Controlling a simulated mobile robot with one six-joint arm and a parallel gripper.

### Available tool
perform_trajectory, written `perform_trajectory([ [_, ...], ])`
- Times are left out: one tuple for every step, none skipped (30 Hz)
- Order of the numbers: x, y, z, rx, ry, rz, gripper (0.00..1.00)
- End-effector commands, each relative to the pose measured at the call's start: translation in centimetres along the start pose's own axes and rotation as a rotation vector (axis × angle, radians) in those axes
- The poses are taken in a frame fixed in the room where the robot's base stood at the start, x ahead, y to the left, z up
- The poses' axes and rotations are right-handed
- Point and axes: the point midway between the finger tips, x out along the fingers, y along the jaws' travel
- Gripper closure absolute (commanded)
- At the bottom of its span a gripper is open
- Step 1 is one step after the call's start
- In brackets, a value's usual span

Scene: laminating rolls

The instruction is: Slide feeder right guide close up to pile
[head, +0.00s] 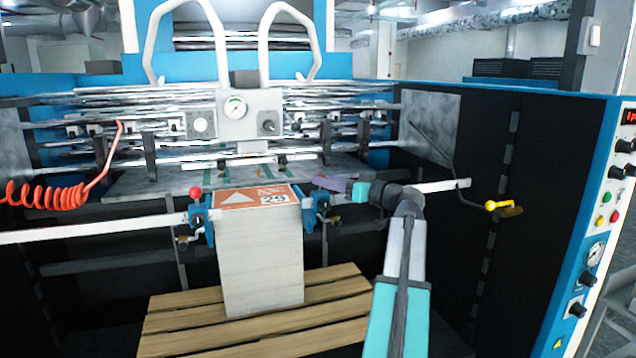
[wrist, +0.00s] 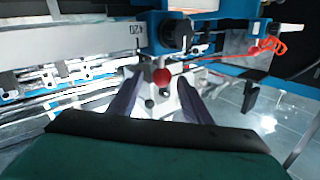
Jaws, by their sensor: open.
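The pile (head: 262,255) is a tall white stack with an orange top sheet, standing on a wooden pallet. The right guide (head: 308,214) is a blue block on the rail at the pile's right side. It looks very near the pile, but I cannot tell if they touch. My gripper (head: 326,184) is at the right guide's top, its purple fingers pointing left. In the wrist view, a red knob (wrist: 161,77) shows between the two open fingers, with no clear contact.
The left guide (head: 197,214) with its red knob is at the pile's left side. A white rail (head: 100,229) runs across. A yellow-handled lever (head: 497,206) hangs at the right. The pallet (head: 165,335) is below. A red coiled hose (head: 50,194) is at the left.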

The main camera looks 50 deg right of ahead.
Motion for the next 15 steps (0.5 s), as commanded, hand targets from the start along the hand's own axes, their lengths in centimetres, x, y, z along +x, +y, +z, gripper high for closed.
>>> perform_trajectory([
  [-0.9,0.0,0.1,-0.001,0.001,0.002,0.56],
  [-1.4,0.0,0.1,-0.001,0.001,0.002,0.56],
  [-2.1,0.0,0.1,-0.001,0.001,0.002,0.56],
  [-2.5,0.0,0.1,-0.001,0.002,0.002,0.56],
  [-3.0,0.0,0.1,-0.001,0.002,0.002,0.56],
  [-3.6,0.0,0.1,0.000,0.001,0.001,0.56],
  [-4.0,0.0,0.1,0.000,0.001,0.001,0.56],
  [-4.4,0.0,0.1,0.000,0.001,0.001,0.56],
  [-4.9,0.0,0.1,0.000,0.001,0.001,0.56],
  [-5.2,0.0,0.1,0.001,0.001,0.001,0.56],
  [-5.6,0.0,0.1,0.001,0.000,0.001,0.56],
  [-5.9,0.0,0.1,0.001,0.000,0.001,0.56],
  [-6.2,0.0,0.1,0.001,0.000,0.000,0.56],
  [-6.3,0.0,0.1,0.001,0.000,0.000,0.56],
  [-6.5,0.0,0.0,0.001,0.000,0.000,0.56],
])
